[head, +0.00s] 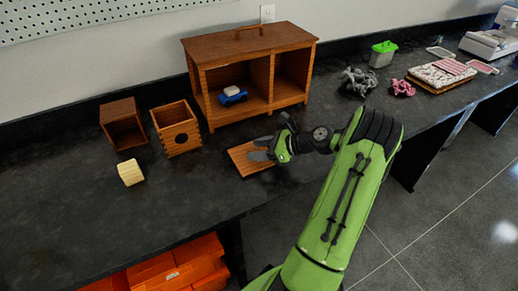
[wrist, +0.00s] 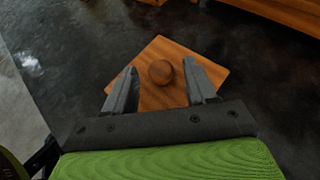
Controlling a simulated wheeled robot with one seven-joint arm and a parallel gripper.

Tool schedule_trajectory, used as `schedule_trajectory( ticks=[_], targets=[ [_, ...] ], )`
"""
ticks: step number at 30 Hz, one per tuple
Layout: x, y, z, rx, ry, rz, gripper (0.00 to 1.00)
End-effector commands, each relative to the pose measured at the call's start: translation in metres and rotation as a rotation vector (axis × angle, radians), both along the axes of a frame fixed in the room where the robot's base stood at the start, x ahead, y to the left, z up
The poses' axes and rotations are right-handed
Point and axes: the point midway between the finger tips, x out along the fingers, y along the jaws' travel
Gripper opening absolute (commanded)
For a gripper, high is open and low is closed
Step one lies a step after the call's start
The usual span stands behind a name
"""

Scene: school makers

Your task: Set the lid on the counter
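The lid is a flat, square wooden panel (head: 238,160) on the dark counter in front of the cabinet. In the wrist view the lid (wrist: 160,49) shows a round wooden knob (wrist: 160,72) near its middle. My gripper (head: 252,149) is over the lid, pointing down at it. Its two fingers are spread, one on each side of the knob, with a gap to it on both sides. The gripper holds nothing. The near part of the lid is hidden behind my gripper.
A wooden cabinet (head: 250,45) with a blue toy car (head: 232,96) stands behind the lid. Two small wooden boxes (head: 122,124) (head: 177,128) and a pale yellow block (head: 130,172) are to the left. The counter (head: 75,215) is clear at front left.

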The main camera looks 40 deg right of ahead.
Motion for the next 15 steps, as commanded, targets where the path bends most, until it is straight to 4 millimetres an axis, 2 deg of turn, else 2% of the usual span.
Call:
schedule_trajectory(
  ticks=[8, 15],
  targets=[
    [-0.005, -0.003, 0.006, 0.000, 0.001, -0.003, 0.56],
    [-0.053, -0.030, 0.035, -0.001, 0.000, -0.006, 0.56]
  ],
)
